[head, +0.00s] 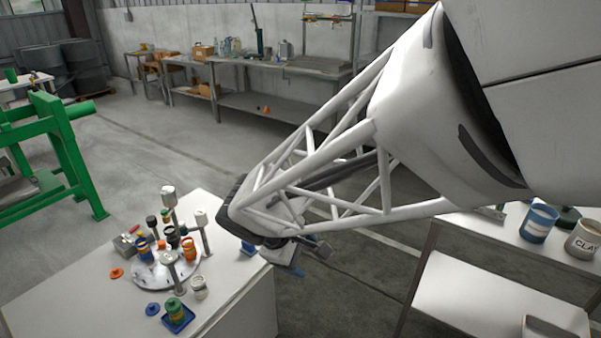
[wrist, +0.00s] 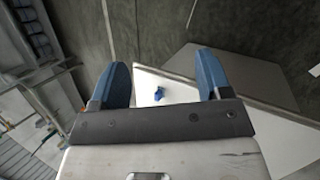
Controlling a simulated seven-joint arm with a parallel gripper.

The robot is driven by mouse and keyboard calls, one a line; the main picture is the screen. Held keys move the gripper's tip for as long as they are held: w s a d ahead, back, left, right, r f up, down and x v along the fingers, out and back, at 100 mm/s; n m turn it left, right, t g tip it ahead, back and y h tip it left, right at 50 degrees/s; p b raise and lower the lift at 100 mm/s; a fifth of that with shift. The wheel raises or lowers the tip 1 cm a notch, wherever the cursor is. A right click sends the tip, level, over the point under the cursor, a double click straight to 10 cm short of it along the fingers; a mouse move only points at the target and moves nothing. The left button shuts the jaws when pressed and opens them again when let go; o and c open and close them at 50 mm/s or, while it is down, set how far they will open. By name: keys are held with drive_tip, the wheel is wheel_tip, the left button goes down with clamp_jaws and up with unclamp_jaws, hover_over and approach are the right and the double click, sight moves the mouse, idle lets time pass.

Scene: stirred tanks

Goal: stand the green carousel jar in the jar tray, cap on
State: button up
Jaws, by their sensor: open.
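The green carousel jar (head: 175,306) stands at the front of the white table in the head view. It looks upright in the small blue jar tray (head: 189,322), with a green top that appears to be its cap; the seating is too small to check closely. My gripper (wrist: 162,80) is open and empty, its two blue fingers apart in the wrist view. In the head view it is beyond the table's right edge, well away from the jar and tray, partly hidden by my arm.
The round white carousel (head: 150,276) holds several jars and posts. A blue cap (head: 152,309) and an orange cap (head: 116,273) lie on the table, and a pale jar (head: 199,288) stands near the tray. A second table (head: 490,262) stands at right.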

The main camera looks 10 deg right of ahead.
drive_tip(key=s+d+r+m+y, duration=0.6)
drive_tip(key=s+d+r+m, duration=0.3)
drive_tip(key=s+m, duration=0.2)
drive_tip(key=shift+s+t, duration=0.4)
drive_tip(key=shift+s, duration=0.75)
